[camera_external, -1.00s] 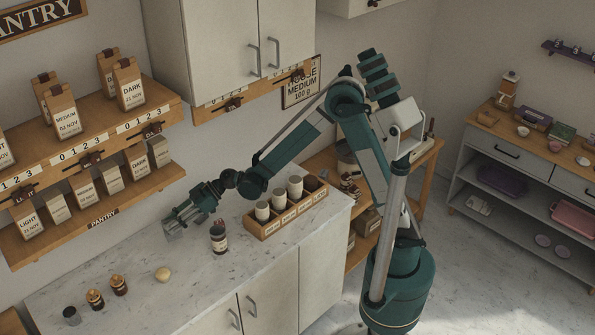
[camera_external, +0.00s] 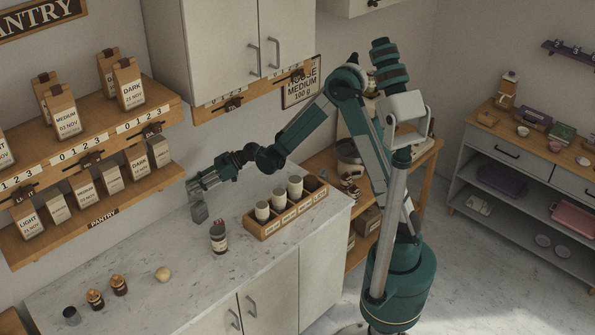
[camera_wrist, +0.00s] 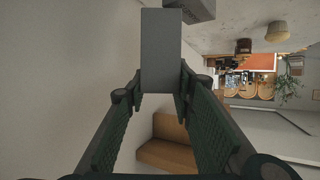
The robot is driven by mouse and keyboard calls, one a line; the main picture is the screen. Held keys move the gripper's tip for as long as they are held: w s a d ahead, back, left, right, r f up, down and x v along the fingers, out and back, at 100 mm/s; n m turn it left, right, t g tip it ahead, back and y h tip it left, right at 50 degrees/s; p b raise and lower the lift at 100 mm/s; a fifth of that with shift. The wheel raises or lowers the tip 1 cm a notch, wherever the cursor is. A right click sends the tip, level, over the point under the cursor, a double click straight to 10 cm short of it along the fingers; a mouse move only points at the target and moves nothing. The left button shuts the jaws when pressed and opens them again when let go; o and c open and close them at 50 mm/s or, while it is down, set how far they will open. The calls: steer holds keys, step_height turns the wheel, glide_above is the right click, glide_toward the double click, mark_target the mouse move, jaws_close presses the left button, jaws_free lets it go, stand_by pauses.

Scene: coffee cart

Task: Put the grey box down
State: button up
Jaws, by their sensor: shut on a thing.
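The grey box (camera_external: 199,213) is a small, plain block below the end of my gripper (camera_external: 193,187), over the back part of the marble counter. I cannot tell whether its underside touches the counter. In the wrist view the grey box (camera_wrist: 161,52) stands between the fingertips of my gripper (camera_wrist: 160,90), which is shut on it. A further grey piece (camera_wrist: 196,9) shows behind its upper right; I cannot tell whether it belongs to the box.
A dark labelled jar (camera_external: 218,238) stands close in front. A wooden rack (camera_external: 263,228) of canisters is to the right. A round cream item (camera_external: 163,274) and small jars (camera_external: 119,285) stand to the left on the marble counter (camera_external: 200,290). The lower pantry shelf (camera_external: 150,193) is close at left.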

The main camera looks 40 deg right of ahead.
steer(key=w+d+f+m+t+h+b, duration=0.1)
steer(key=w+d+f+m+t+h, duration=0.15)
steer(key=d, duration=1.15)
steer(key=w+d+f+m+t+h, duration=0.1)
steer(key=w+d+f+m+t, duration=0.15)
steer(key=d, duration=1.15)
steer(key=s+d+f+m+t+h, duration=0.1)
steer(key=s+d+m+h, duration=0.1)
steer(key=d, duration=0.9)
steer(key=s+d+f+m+t+h+b, duration=0.1)
steer(key=s+d+f+m+h, duration=0.1)
steer(key=d, duration=1)
steer(key=s+d+f+m+h, duration=0.1)
steer(key=s+d+m+h, duration=0.1)
steer(key=d, duration=0.9)
steer(key=w+d+f+m+h+b, duration=0.1)
steer(key=d+f+b, duration=0.4)
steer(key=d, duration=0.9)
step_height(320, 180, down, 3)
steer(key=shift+w+f+m+t+h, duration=0.2)
steer(key=shift+w+m+t+h, duration=0.1)
steer(key=shift+w+h, duration=0.45)
steer(key=shift+f, duration=0.1)
step_height(320, 180, down, 6)
steer(key=b, duration=0.1)
steer(key=shift+f, duration=0.15)
